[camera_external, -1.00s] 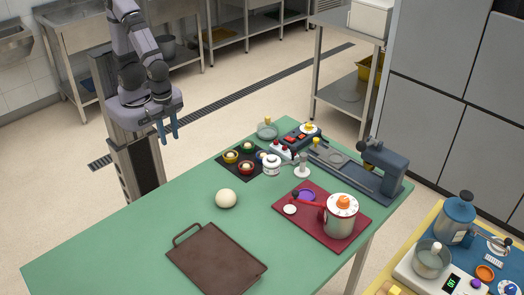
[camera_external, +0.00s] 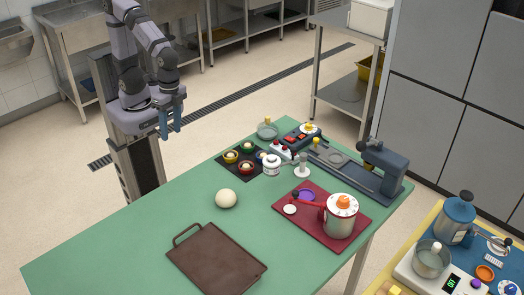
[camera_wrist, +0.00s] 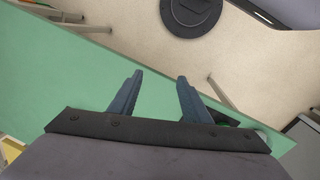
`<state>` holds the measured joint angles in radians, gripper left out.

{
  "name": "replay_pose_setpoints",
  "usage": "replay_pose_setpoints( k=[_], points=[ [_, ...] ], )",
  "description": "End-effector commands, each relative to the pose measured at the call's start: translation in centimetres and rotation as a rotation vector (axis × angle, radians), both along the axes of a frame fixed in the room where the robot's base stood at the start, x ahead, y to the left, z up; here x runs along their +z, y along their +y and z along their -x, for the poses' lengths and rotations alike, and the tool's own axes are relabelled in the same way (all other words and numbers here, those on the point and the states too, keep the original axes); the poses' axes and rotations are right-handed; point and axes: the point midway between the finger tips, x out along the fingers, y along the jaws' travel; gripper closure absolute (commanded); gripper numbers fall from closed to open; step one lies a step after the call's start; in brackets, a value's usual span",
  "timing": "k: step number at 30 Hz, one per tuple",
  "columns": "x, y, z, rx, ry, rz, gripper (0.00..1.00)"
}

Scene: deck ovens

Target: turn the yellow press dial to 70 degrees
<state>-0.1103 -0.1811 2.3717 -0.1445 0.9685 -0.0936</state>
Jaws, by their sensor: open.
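A yellow knob on a white round dial (camera_external: 309,128) tops the far end of a dark blue control box with red buttons (camera_external: 297,137), at the back of the green table; I take it as the press dial. Its exact angle is too small to read. A dark blue press (camera_external: 382,168) stands to its right. My gripper (camera_external: 170,126) hangs left of the table's back edge, well away from the dial, empty. In the wrist view my gripper (camera_wrist: 160,76) shows two blue-grey fingers apart with nothing between them.
Small colored bowls on a black mat (camera_external: 232,170), a white jar (camera_external: 271,165) and a glass dish (camera_external: 267,131) surround the control box. A dough ball (camera_external: 226,198) and brown tray (camera_external: 197,264) lie nearer. The left table is clear.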

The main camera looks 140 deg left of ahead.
Motion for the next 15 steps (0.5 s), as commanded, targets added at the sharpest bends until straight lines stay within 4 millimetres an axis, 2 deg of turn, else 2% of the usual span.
replay_pose_setpoints(
  k=[1, 5, 8, 10, 13, 15],
  points=[
    [-0.7, 0.2, -0.8, 0.075, 0.004, 0.030, 0.56],
    [-1.5, 0.6, -3.5, 0.301, 0.015, 0.131, 0.56],
    [-2.1, 1.7, -6.4, 0.521, 0.024, 0.237, 0.56],
    [-2.6, 3.1, -9.0, 0.707, 0.029, 0.334, 0.56],
    [-3.2, 6.9, -13.6, 1.023, 0.031, 0.521, 0.56],
    [-3.3, 10.8, -16.7, 1.242, 0.027, 0.674, 0.56]
  ],
)
